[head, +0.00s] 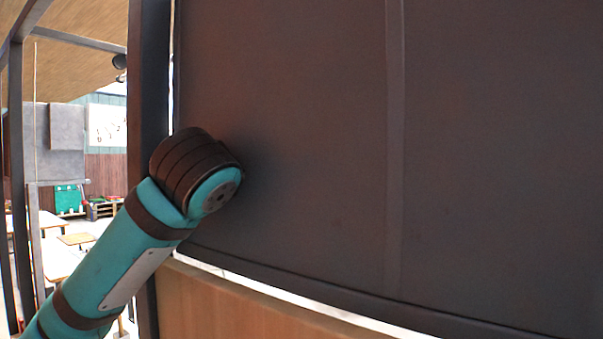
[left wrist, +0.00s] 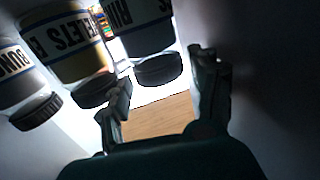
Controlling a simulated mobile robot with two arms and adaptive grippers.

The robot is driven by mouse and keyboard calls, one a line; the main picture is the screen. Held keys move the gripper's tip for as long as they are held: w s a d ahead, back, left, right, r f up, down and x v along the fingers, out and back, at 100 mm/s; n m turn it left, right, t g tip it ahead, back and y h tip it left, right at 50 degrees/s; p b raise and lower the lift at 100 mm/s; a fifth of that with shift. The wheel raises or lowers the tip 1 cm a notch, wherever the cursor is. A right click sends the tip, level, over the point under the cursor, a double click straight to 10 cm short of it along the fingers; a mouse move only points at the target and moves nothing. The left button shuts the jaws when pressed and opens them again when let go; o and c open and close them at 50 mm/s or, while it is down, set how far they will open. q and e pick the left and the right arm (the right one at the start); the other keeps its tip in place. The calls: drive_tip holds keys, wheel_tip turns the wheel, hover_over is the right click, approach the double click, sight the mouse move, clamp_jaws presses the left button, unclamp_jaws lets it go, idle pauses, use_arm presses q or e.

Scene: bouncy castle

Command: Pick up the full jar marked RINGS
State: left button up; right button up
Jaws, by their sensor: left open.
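In the left wrist view several jars with dark lids show upside down at the top left. The rightmost jar (left wrist: 140,38) has a pale label cut by the frame edge; its letters look like "RIN", but I cannot read the whole word. Its black lid points toward my left gripper (left wrist: 162,82), which is open, with nothing between its fingers. The lid lies beyond and between the two fingers, and I see no grip on it. How full this jar is I cannot tell. In the head view the jars and gripper are hidden. My right gripper is not in view.
Beside it stand an amber-filled jar (left wrist: 78,62), labelled something like "ELTS", and a jar marked "BUNG" (left wrist: 22,75). In the head view a large dark panel (head: 300,130) fills the right, above a wooden panel (head: 230,305). Tables stand far left.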

use_arm(q)
drive_tip(key=shift+w+d, duration=0.25)
drive_tip(key=shift+w, duration=0.25)
drive_tip(key=c, duration=1)
drive_tip(key=shift+r, duration=0.1)
drive_tip(key=shift+c, duration=0.2)
